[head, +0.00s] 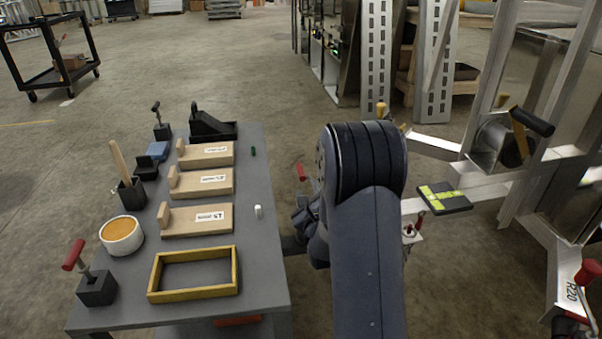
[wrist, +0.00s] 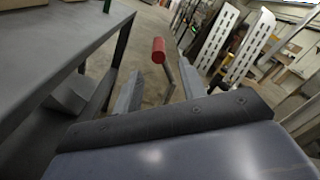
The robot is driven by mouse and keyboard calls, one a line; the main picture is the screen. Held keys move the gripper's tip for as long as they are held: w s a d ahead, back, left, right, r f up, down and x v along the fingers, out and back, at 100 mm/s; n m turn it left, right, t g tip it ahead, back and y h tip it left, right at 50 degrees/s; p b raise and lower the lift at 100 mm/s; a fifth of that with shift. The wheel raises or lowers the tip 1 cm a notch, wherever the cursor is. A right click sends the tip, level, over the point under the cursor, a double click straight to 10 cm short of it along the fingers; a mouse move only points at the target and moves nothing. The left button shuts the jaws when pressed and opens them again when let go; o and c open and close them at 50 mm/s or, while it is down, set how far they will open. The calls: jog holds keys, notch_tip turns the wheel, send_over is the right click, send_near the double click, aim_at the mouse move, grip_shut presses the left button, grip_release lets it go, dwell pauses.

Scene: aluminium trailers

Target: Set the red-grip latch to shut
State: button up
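A red grip (wrist: 159,50) on a thin metal lever shows in the wrist view, just beyond my gripper (wrist: 160,85) and between the lines of its two fingers. My gripper's fingers are apart, with nothing seen held between them. The lever's lower end is hidden by the right finger and the gripper body. In the head view a red grip (head: 301,172) shows at the left of my arm, close to my gripper (head: 303,200). My arm hides its base. Whether the latch stands open or shut cannot be told.
A grey table (head: 262,270) stands at the left, with wooden blocks, a yellow frame (head: 193,289) and a red-handled tool (head: 85,275). Another red-handled clamp (head: 414,228) sits right of my arm. An aluminium trailer frame (head: 540,215) with a red grip (head: 588,271) fills the right.

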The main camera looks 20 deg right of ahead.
aim_at(301, 170)
jog(key=w, duration=0.3)
jog(key=w+d+b, duration=0.1)
jog(key=w, duration=0.5)
jog(key=shift+w+d, duration=0.3)
jog(key=shift+d, duration=0.05)
jog(key=shift+c, duration=0.3)
grip_shut()
